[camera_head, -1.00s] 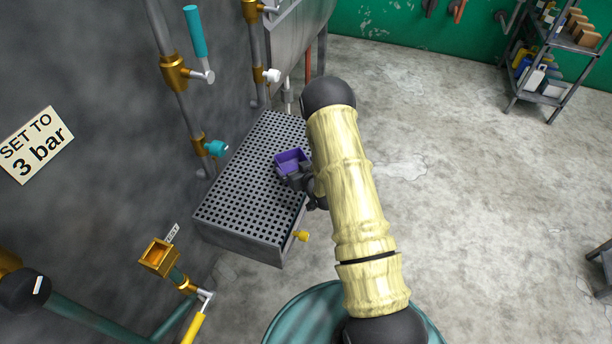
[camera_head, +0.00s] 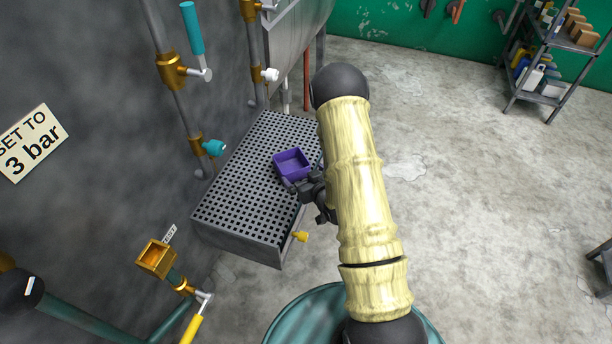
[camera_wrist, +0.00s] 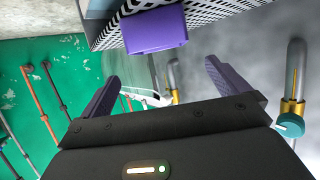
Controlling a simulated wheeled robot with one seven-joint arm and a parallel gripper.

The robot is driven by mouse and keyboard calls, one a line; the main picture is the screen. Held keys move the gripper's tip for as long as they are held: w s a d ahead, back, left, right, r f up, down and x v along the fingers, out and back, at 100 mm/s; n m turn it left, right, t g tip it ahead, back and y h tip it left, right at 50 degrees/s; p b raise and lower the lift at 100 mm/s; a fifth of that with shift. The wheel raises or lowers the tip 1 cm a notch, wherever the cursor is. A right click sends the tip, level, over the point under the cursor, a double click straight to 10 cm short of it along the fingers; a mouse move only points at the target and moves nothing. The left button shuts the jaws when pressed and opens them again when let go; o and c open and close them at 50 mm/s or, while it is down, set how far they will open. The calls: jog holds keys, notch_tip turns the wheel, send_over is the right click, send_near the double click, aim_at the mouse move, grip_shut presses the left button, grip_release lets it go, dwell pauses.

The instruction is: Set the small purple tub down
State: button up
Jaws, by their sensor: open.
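The small purple tub (camera_head: 291,164) is upright on the perforated grey tray stand (camera_head: 235,196), near its right edge. My gripper (camera_head: 297,187) is at the tub's near right side, over the tray's edge. In the wrist view the tub (camera_wrist: 154,30) lies beyond the fingertips, and the two fingers of my gripper (camera_wrist: 160,72) are spread wide with nothing between them. The tub looks apart from the fingers in that view. My arm hides part of the tray's right edge.
A yellow knob (camera_head: 300,236) sticks out from the tray stand's front. Pipes with a teal valve handle (camera_head: 214,148) run up the wall at left. A shelf (camera_head: 550,60) stands far right; the floor between is clear.

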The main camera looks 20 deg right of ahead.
jog(key=shift+s+r, duration=0.1)
jog(key=s+a+r+m+g+h, duration=0.1)
jog(key=s+r+g, duration=0.4)
jog(key=s+r, duration=0.3)
jog(key=s+a+r+g+h, duration=0.1)
jog(key=s+r+g, duration=0.4)
jog(key=s, duration=0.8)
notch_tip(320, 180, up, 4)
jog(key=shift+a+f+m+g, duration=0.1)
jog(key=shift+a+m+g, duration=0.25)
jog(key=shift+a, duration=0.3)
jog(key=p+v, duration=0.3)
jog(key=shift+w, duration=0.35)
